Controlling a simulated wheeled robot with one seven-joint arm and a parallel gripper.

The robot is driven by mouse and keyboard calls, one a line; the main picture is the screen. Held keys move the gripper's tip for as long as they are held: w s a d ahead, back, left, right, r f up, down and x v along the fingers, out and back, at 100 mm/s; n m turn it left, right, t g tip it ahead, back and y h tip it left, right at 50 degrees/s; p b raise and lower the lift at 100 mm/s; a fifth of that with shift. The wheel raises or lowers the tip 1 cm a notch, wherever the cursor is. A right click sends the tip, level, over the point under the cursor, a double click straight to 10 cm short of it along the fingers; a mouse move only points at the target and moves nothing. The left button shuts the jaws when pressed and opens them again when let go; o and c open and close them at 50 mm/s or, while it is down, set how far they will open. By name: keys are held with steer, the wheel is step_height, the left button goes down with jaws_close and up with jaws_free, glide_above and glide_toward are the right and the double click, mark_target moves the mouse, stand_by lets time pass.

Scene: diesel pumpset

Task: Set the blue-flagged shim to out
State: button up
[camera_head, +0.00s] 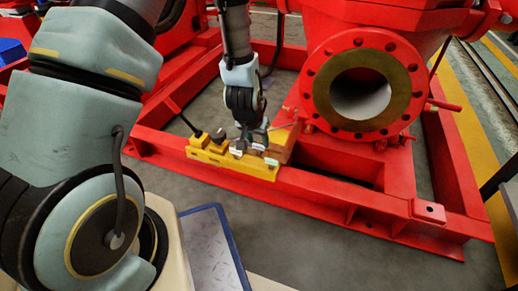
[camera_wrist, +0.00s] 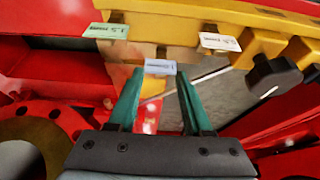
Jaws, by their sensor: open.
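The pale blue flag (camera_wrist: 160,67) of the shim shows in the wrist view at the front edge of a yellow block (camera_wrist: 170,28). It lies just beyond and between my fingertips, apart from them as far as I can tell. The shim's body is hard to make out beneath the flag. My gripper (camera_wrist: 156,75) is open, with two teal fingers and nothing visibly held. In the head view my gripper (camera_head: 254,137) points down at the yellow block (camera_head: 232,165) on the red frame. It partly hides the block's top there.
A green tag (camera_wrist: 106,31) and a white tag (camera_wrist: 219,41) flank the blue flag. A black knob (camera_wrist: 272,77) stands at right in the wrist view. A large red flange (camera_head: 361,90) stands right of my gripper.

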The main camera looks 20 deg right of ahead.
steer(key=shift+b+x, duration=0.4)
steer(key=shift+x, duration=0.9)
steer(key=shift+c, duration=0.2)
jaws_close()
